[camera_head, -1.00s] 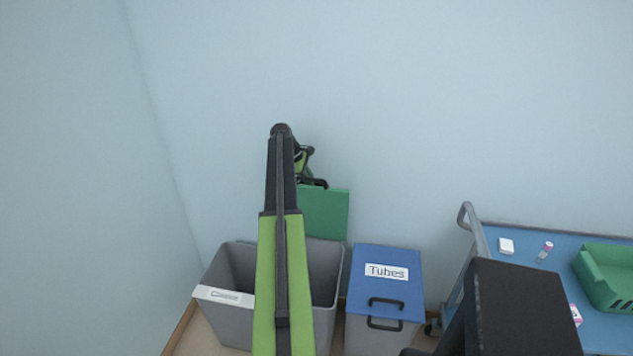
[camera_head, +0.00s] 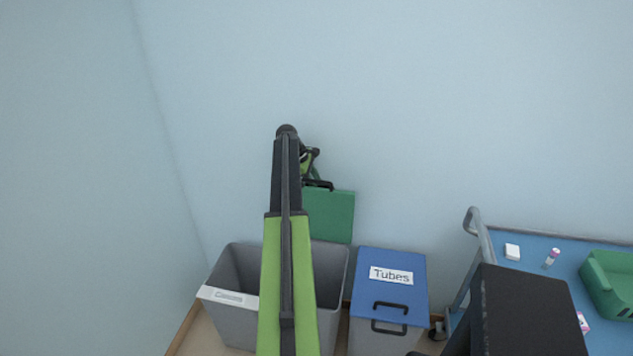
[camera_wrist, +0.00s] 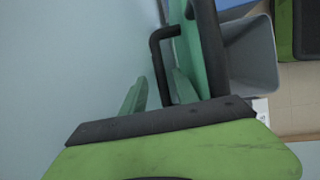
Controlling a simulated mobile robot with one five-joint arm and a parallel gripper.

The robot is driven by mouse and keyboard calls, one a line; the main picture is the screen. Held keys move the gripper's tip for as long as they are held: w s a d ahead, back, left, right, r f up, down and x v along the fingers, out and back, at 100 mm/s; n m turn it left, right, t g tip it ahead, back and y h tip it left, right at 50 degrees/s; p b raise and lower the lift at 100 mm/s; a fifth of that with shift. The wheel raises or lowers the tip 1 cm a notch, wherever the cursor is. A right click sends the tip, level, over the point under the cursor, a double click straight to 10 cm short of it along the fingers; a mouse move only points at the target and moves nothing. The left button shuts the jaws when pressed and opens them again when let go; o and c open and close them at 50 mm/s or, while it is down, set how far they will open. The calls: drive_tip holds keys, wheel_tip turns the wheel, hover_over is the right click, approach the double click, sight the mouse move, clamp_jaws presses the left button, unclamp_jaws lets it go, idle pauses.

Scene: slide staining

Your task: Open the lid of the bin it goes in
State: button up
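The left grey bin (camera_head: 334,270) stands open, with a white label (camera_head: 229,297) on its front whose print is too small to read surely. Its green lid (camera_head: 337,215) is raised upright at the back, near the wall. My gripper (camera_head: 314,178) is at the lid's top edge, by the black handle (camera_head: 322,185), partly hidden behind my arm. In the wrist view, the two green fingers of my gripper (camera_wrist: 158,92) are apart, with the black handle (camera_wrist: 157,60) between them. Gaps show beside the handle. The lid (camera_wrist: 190,50) is just right of the fingers.
A second grey bin with a shut blue lid (camera_head: 405,262) labelled "Tubes" stands to the right. Further right is a blue-topped cart (camera_head: 540,275) with a green basket (camera_head: 612,282) and small items. Walls are close behind and at left.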

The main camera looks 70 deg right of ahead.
drive_tip(key=p+v, duration=1.4)
drive_tip(key=v, duration=0.3)
drive_tip(key=shift+a+p, duration=0.2)
drive_tip(key=shift+p, duration=0.2)
